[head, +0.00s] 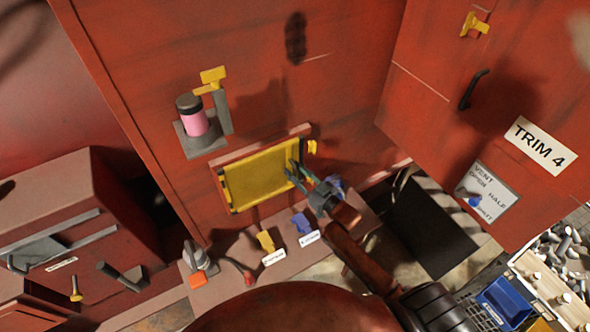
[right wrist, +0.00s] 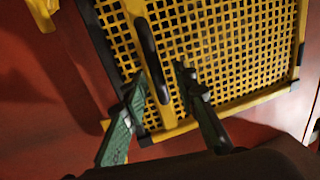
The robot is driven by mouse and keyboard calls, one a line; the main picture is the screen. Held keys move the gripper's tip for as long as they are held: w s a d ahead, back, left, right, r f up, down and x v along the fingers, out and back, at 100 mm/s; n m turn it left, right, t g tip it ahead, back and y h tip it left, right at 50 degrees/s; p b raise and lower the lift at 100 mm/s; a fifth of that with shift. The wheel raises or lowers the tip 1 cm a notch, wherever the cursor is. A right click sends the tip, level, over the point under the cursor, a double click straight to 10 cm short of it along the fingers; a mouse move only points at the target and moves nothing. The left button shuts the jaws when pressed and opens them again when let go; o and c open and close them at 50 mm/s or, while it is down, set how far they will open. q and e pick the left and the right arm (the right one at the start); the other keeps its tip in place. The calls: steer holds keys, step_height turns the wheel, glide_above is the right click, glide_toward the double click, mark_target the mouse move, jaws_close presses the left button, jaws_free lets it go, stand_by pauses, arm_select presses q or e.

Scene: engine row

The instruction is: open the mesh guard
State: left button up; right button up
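The mesh guard (head: 258,180) is a yellow mesh panel with dark corners on the red wall, and it looks shut in the head view. It fills much of the right wrist view (right wrist: 230,50). A black bar handle (right wrist: 147,45) runs along a yellow strip of the guard. My right gripper (head: 294,170) is at the guard's right edge, its green fingers pointing at the panel. In the right wrist view its fingers (right wrist: 161,70) are apart, one on each side of the handle's lower part. I cannot tell if they touch it. My left gripper is not in view.
A yellow catch (head: 312,147) sits beside the guard's upper right corner. A pink cylinder (head: 194,119) stands on a bracket above left. Below are a yellow lever (head: 265,240) and a blue lever (head: 301,222) on a ledge. A red cabinet marked TRIM 4 (head: 540,146) stands right.

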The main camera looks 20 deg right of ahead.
steer(key=shift+w, duration=0.1)
steer(key=shift+c, duration=0.7)
jaws_close()
